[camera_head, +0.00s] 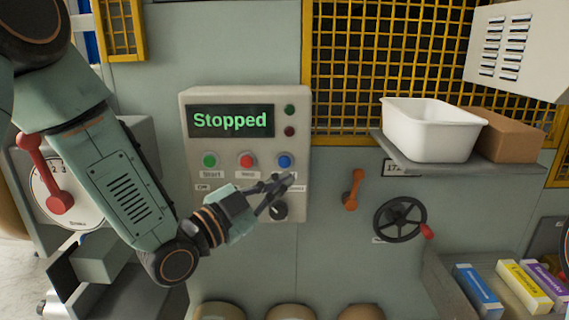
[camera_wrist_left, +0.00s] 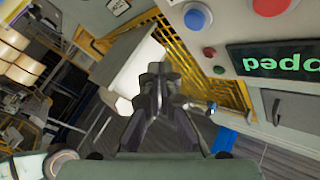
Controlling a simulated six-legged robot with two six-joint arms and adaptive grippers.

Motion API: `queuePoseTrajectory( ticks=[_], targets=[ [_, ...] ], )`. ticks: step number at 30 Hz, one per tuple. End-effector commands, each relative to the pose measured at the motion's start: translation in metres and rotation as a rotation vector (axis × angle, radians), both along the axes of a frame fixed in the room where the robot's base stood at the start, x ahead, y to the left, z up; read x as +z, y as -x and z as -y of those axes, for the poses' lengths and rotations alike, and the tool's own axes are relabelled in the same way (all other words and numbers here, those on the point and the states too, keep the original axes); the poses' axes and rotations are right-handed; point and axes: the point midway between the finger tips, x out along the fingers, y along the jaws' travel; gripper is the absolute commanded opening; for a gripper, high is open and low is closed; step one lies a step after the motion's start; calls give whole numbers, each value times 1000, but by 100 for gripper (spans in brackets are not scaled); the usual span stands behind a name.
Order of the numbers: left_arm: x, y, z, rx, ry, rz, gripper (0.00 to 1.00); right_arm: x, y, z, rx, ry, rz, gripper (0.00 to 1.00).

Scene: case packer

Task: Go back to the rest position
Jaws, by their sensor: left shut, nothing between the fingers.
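My left gripper (camera_head: 280,190) is shut and empty in front of the lower right part of the control panel (camera_head: 300,150). It partly covers the panel's lower labels and the black knob (camera_head: 279,211). In the left wrist view its fingers (camera_wrist_left: 155,75) are together, pointing past the panel, with nothing between them. The panel's screen (camera_head: 231,121) reads "Stopped" in green. Below it are a green button (camera_head: 209,160), a red button (camera_head: 246,160) and a blue button (camera_head: 285,160). My right gripper does not show in either view.
A white bin (camera_head: 430,130) and a brown box (camera_head: 505,135) stand on a shelf at the right. An orange lever (camera_head: 352,190) and a black handwheel (camera_head: 400,220) stick out below. A red lever (camera_head: 45,175) is at the left. Colored boxes (camera_head: 522,287) lie at the lower right.

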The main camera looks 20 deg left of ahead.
Motion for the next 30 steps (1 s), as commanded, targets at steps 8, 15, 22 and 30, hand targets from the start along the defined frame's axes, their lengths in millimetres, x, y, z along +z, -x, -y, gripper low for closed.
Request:
queuePoseTrajectory(
  ticks=[8, 15, 22, 30],
  targets=[
    [0, 0, 0, 0, 0, 0, 0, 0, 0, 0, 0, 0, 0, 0],
    [0, 0, 0, -1, 4, -2, 0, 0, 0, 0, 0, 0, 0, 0],
    [-63, -3, -18, 110, 170, -369, 0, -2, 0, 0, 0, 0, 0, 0],
    [-239, 55, -39, 356, 310, -904, 0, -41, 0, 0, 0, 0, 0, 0]
  ],
)
